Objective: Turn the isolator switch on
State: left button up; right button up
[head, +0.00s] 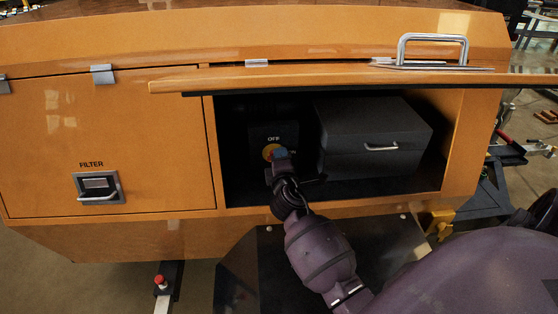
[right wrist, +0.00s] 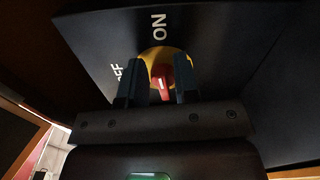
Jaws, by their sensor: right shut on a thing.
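The isolator switch (head: 269,151) is a red knob on a yellow disc, set on a dark box with an OFF label inside the open compartment of the orange housing. In the right wrist view the red knob (right wrist: 161,80) sits between the two fingers of my right gripper (right wrist: 158,82), with ON printed above and the OFF label to the left. My right gripper (head: 280,156) is shut on the knob and partly covers it in the head view. My left gripper is not in view.
The compartment's lid (head: 320,76) is raised above the opening. A dark box with a handle (head: 370,135) stands right of the switch. A closed FILTER door (head: 110,150) is on the left. A red-topped post (head: 160,281) stands below.

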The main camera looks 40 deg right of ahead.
jog(key=shift+f+m+b, duration=0.2)
jog(key=shift+m+b, duration=0.1)
jog(key=shift+m, duration=0.4)
jog(key=o, duration=0.6)
jog(key=v, duration=1.1)
jog(key=shift+w, duration=0.1)
